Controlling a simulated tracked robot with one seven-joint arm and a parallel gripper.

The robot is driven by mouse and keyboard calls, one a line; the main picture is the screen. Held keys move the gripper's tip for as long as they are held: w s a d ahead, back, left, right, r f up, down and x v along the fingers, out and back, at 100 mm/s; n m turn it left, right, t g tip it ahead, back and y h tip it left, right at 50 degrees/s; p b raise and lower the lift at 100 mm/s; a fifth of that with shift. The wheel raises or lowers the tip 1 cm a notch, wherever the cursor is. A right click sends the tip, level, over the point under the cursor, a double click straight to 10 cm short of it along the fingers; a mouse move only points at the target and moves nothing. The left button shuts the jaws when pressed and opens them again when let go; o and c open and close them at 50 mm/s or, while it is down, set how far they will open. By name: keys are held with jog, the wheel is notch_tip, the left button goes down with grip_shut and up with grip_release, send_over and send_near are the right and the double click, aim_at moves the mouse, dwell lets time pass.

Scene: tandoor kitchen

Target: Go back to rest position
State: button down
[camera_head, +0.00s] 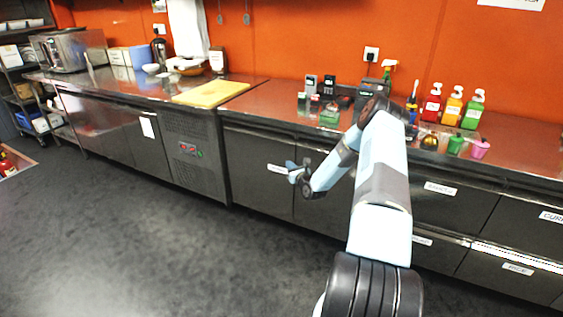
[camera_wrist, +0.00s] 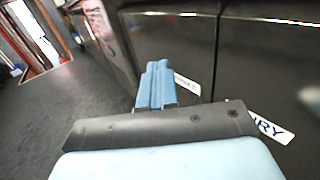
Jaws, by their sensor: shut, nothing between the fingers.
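My gripper (camera_head: 291,172) is at the end of my bent blue and grey arm, in the middle of the head view. It hangs below the counter edge, in front of the dark cabinet doors (camera_head: 258,158), and points to the left. In the wrist view my gripper (camera_wrist: 157,68) has its two blue fingers together with nothing between them. A white label (camera_wrist: 187,84) on a cabinet front shows just beside the fingers. I cannot tell whether the gripper touches the cabinet.
The steel counter (camera_head: 275,97) runs along the orange wall. It carries a yellow board (camera_head: 211,94), several sauce bottles (camera_head: 452,106), a pink cup (camera_head: 479,149) and small boxes. A shelf rack (camera_head: 22,90) stands at the far left. The dark floor (camera_head: 130,235) in front is clear.

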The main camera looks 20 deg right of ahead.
jog(key=s+a+r+n+g+y, duration=0.1)
jog(key=a+r+n+g+y, duration=0.1)
jog(key=a+r+n+y, duration=0.55)
jog(key=s+a+r+n+g+y, duration=0.25)
jog(key=a+r+n, duration=0.25)
jog(key=a+r, duration=0.5)
jog(key=s+a+r+n+g+y, duration=0.1)
jog(key=s+a+r+n+g, duration=0.4)
jog(key=r, duration=0.3)
jog(key=s+a+r+n+g, duration=0.2)
jog(key=s+a+r+n, duration=0.3)
jog(key=s+r, duration=0.2)
jog(key=s+a+r+n+g+h, duration=0.2)
jog(key=s+r+n+h, duration=0.15)
jog(key=s, duration=0.65)
jog(key=s+a+r+n+g+h, duration=0.15)
jog(key=s+r+n, duration=0.3)
jog(key=s, duration=0.45)
jog(key=s+d+r+n+t+h, duration=0.1)
jog(key=s+d+r+n+h, duration=0.1)
jog(key=s, duration=0.8)
jog(key=s+d+r+n+t+h, duration=0.1)
jog(key=s+d+h, duration=0.4)
jog(key=s, duration=0.5)
jog(key=shift+s+d+r+n+t, duration=0.3)
jog(key=shift+d+r+n, duration=0.65)
jog(key=shift+r, duration=0.25)
